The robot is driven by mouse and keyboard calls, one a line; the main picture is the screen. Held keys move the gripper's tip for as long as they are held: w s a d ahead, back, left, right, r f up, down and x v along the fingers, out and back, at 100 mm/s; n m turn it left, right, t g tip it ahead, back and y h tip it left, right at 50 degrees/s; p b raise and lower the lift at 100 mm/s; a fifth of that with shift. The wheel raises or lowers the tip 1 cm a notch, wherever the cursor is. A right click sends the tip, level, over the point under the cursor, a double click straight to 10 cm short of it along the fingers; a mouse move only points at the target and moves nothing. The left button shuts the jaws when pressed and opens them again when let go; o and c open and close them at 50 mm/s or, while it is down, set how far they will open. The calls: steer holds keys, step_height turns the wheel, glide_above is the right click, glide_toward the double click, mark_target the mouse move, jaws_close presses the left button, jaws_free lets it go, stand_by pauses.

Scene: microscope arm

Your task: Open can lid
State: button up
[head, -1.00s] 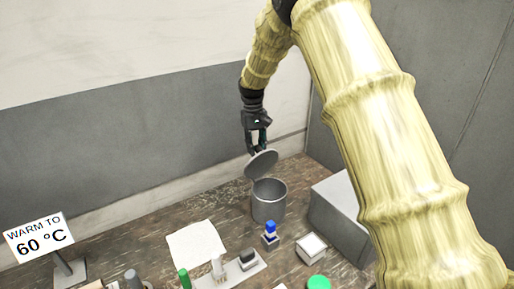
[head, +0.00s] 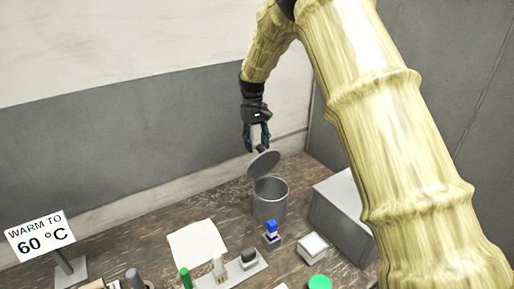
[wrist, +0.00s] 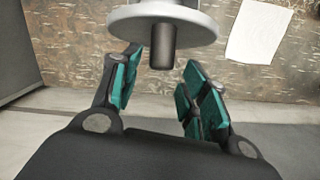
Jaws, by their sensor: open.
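The grey can (head: 270,203) stands upright on the table. Its round grey lid (head: 263,165) is raised and tilted above the rim on the left and back side, so the can's mouth shows open. In the wrist view, the lid (wrist: 200,22) is at the top, with its dark knob (wrist: 162,47) pointing toward me. My gripper (head: 259,146) is just above the lid. Its teal-padded fingers are open in the wrist view (wrist: 161,66), one on each side of the knob's end, with visible gaps. Whether the lid touches the can at a hinge is hard to tell.
A grey box (head: 342,218) stands right of the can. A blue-topped item (head: 271,233), a small white-topped box (head: 313,246) and a green round lid (head: 320,283) are in front. White paper (head: 198,244) lies left. A wall is behind my gripper.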

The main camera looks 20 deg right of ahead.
step_height(320, 180, up, 10)
steer(key=w, duration=0.1)
steer(key=shift+a+f, duration=0.15)
steer(key=shift+a, duration=0.2)
steer(key=shift+w, duration=0.1)
